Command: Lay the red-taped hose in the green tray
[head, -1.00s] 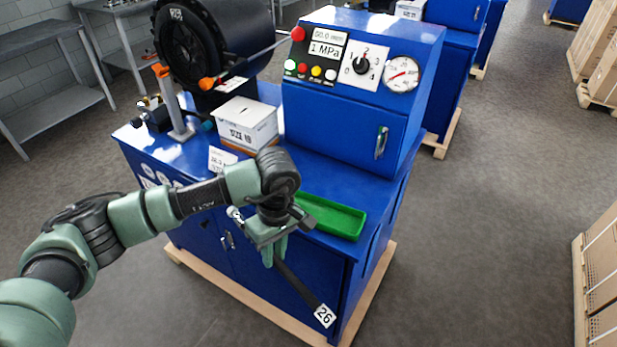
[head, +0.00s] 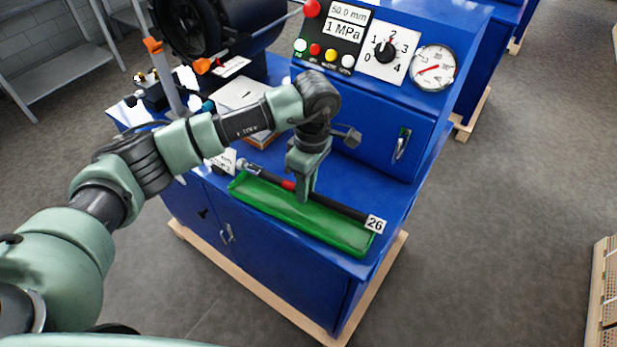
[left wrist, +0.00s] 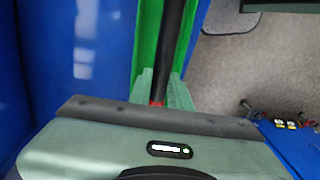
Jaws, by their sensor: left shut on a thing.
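The hose (head: 335,205) is black with a band of red tape, a metal fitting at its left end and a white tag marked 26 at its right end. My left gripper (head: 303,193) is shut on it beside the red tape. The hose lies lengthwise over the green tray (head: 300,224), along its back side; I cannot tell whether it touches the tray. In the left wrist view the hose (left wrist: 175,45) runs away between the fingers (left wrist: 163,90), with the green tray (left wrist: 147,45) beside it. My right gripper is not in view.
The tray sits on the blue machine's worktop (head: 395,192), near its front edge. The control box with a pressure gauge (head: 434,68) stands behind. A white box (head: 240,93) is partly hidden behind my left arm.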

